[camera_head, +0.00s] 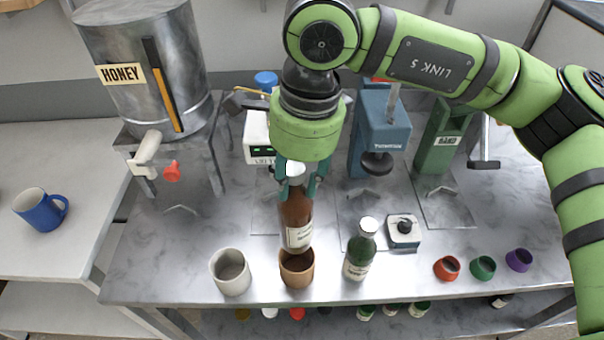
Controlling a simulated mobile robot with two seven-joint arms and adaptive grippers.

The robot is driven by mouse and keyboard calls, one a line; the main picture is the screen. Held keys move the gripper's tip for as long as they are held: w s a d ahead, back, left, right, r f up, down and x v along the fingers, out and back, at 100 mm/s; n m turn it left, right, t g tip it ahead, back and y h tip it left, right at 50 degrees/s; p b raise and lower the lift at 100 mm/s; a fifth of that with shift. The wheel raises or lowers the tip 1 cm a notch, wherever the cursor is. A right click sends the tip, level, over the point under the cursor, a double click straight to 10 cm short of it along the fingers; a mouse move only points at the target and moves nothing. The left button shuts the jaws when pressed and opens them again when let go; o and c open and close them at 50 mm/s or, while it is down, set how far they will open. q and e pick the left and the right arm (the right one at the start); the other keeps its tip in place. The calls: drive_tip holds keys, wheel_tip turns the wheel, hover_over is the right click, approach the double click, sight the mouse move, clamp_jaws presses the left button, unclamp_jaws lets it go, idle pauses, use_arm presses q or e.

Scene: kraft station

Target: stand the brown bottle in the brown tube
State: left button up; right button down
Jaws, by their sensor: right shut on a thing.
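The brown bottle (297,218) has a white cap and a pale label and hangs upright. My right gripper (295,182) is shut on its upper part, near the cap. The brown tube (297,279) stands open-topped near the front edge of the metal table. The bottle's lower end is at the tube's mouth and overlaps its back rim in the picture; I cannot tell whether it is inside or just above. My left gripper is not in view.
A grey tube (231,281) stands close on the left and a green bottle (359,250) on the right. Small red (447,268), green (482,267) and purple (518,260) cups sit farther right. Machines line the back, with a honey tank (120,110) at left.

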sight(298, 212)
drive_tip(key=shift+s+f, duration=0.2)
drive_tip(key=shift+f, duration=0.15)
drive_tip(key=shift+s+f+b, duration=0.1)
drive_tip(key=shift+f+b, duration=0.45)
drive_tip(key=shift+f, duration=0.1)
drive_tip(key=shift+f+b, duration=0.7)
drive_tip(key=shift+f, duration=0.25)
use_arm(q)
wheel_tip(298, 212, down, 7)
drive_tip(key=b, duration=0.4)
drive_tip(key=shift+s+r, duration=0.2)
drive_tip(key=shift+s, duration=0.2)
use_arm(e)
wheel_tip(298, 212, down, 4)
drive_tip(key=shift+r, duration=0.25)
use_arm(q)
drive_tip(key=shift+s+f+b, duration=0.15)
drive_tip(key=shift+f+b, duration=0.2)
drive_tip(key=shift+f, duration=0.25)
use_arm(e)
drive_tip(key=shift+f, duration=0.15)
use_arm(q)
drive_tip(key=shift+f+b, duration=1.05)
drive_tip(key=shift+b, duration=0.25)
use_arm(e)
drive_tip(key=shift+f, duration=0.95)
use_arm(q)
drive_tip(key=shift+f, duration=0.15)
use_arm(e)
drive_tip(key=shift+f, duration=0.2)
